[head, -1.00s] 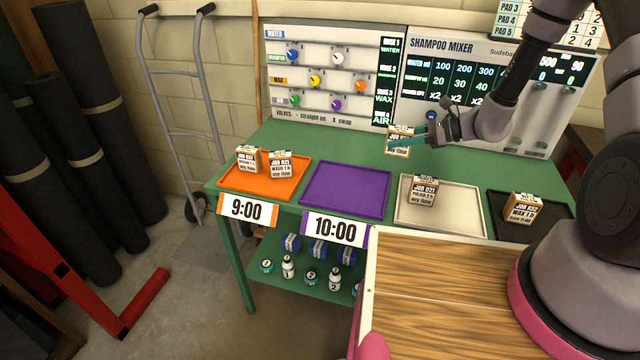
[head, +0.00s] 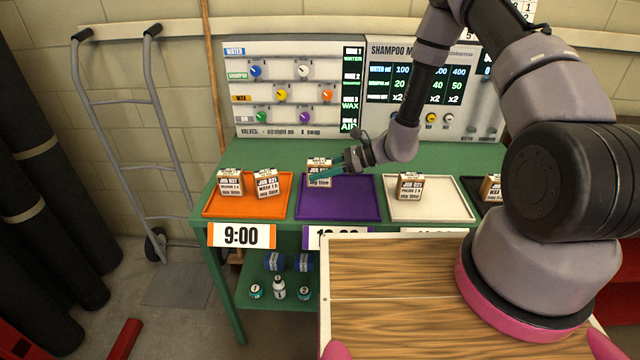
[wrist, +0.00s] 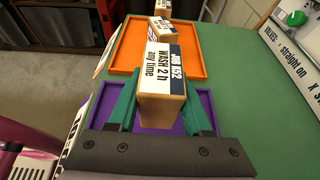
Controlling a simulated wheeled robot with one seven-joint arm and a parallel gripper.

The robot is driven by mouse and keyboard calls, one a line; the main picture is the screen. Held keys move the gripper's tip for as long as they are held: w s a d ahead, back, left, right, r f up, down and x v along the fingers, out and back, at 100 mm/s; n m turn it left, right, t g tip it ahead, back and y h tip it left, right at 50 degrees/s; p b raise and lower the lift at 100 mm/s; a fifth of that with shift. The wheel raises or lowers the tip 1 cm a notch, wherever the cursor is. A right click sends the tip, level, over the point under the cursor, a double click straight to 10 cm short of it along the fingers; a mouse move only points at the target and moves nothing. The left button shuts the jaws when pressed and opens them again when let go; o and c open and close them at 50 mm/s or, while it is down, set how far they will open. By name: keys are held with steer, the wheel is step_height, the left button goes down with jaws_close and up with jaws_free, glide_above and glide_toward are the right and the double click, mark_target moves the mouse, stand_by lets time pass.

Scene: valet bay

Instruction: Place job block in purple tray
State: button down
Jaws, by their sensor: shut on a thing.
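My gripper (head: 333,173) has teal fingers and is shut on a wooden job block (head: 319,166) with a white label. In the wrist view the held block (wrist: 163,82) reads "JOB K52, WASH 2 h, any time" and sits between both fingers (wrist: 160,112). The purple tray (head: 350,207) lies flat on the green bench, marked by a partly hidden 10:00 sign. The block is over the back left part of this tray in the head view, apparently held above it. In the wrist view the purple tray (wrist: 205,103) shows behind and below the block. No block shows in the purple tray.
An orange tray (head: 215,213) on the left holds two blocks. A white tray (head: 460,211) on the right holds one block (head: 411,187), and a dark tray further right holds another (head: 491,187). Valve and mixer panels stand behind the bench.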

mark_target(320, 182)
steer(key=shift+f, duration=2)
steer(key=shift+f, duration=0.15)
steer(key=shift+c, duration=1.6)
jaws_free()
